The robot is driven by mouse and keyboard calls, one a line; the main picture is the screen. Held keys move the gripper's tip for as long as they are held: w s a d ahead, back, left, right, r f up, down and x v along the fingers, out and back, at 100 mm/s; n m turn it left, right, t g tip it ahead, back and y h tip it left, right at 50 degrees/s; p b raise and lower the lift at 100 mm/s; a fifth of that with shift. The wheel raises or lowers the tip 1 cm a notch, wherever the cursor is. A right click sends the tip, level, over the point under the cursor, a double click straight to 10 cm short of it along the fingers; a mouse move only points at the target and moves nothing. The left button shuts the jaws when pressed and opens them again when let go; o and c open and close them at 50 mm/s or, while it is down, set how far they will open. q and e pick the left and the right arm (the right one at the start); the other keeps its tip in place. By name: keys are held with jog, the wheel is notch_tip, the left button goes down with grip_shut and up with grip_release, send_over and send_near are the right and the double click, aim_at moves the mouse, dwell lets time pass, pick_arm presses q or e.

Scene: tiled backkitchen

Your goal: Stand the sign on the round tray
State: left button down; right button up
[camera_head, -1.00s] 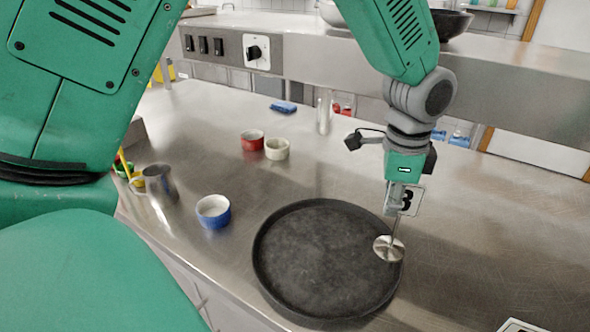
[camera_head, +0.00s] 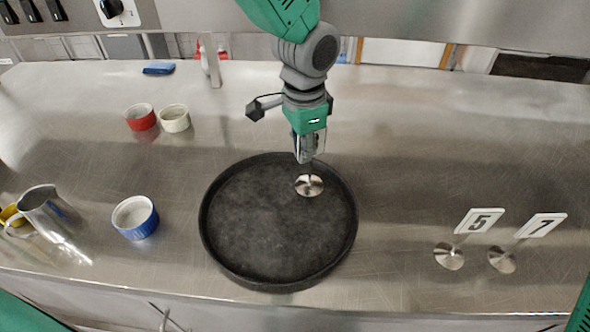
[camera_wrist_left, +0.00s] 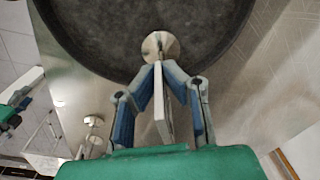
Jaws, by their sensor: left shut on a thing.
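The round tray (camera_head: 265,235) is black with a low rim and lies flat on the steel counter. It fills the top of the left wrist view (camera_wrist_left: 95,35). The sign's round metal base (camera_head: 309,185) hangs below the fingers, inside the tray's outline. I cannot tell whether it touches the tray. In the left wrist view the sign's white card (camera_wrist_left: 162,105) is edge-on between the fingers. My right gripper is not in view.
Two signs, number 5 (camera_head: 480,220) and number 7 (camera_head: 541,225), stand right of the tray. A blue ramekin (camera_head: 136,218) and a metal jug (camera_head: 48,215) are left of it. Red (camera_head: 141,118) and cream (camera_head: 175,118) ramekins stand farther back.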

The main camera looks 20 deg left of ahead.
aim_at(304, 188)
pick_arm(q)
jog(key=shift+d+f, duration=0.4)
jog(key=shift+f, duration=0.2)
jog(key=f, duration=0.3)
jog(key=shift+d, duration=0.35)
jog(key=shift+a, duration=0.45)
jog(key=c, duration=1.7)
grip_release()
jog(key=shift+a, duration=0.15)
jog(key=shift+d+r, duration=0.3)
jog(key=shift+d, duration=0.1)
jog(key=r, duration=1.1)
jog(key=shift+s+r, duration=0.2)
jog(key=shift+s, duration=0.05)
